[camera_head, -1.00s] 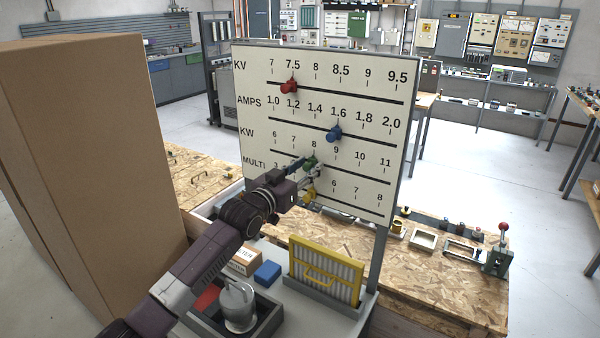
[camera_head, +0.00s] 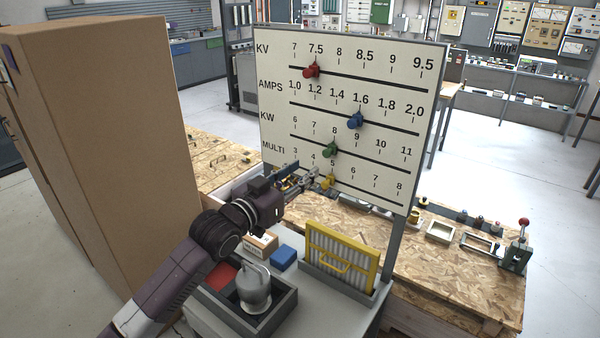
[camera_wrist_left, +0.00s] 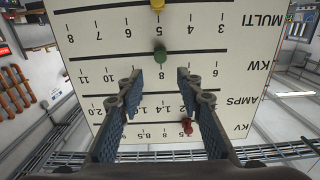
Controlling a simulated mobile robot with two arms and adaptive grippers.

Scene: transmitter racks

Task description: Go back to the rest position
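My left gripper (camera_head: 300,178) is in front of the lower left of the white slider board (camera_head: 390,95). In the left wrist view its two fingers (camera_wrist_left: 160,80) stand wide apart with nothing between them, a gap away from the board, which appears upside down. The red knob (camera_head: 311,71) is at about 7.5 on KV and the blue knob (camera_head: 355,120) at about 1.6 on AMPS. The green knob (camera_head: 330,149) is near 8 on KW, and the yellow knob (camera_head: 327,182) near 5 on MULTI. My right gripper is out of view.
A tall cardboard box (camera_head: 110,130) stands left of my left arm. Below the board are a yellow-framed filter (camera_head: 342,256), a blue block (camera_head: 283,258) and a grey tray (camera_head: 285,306) with a metal canister (camera_head: 254,288). A red-knobbed lever (camera_head: 518,250) stands right.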

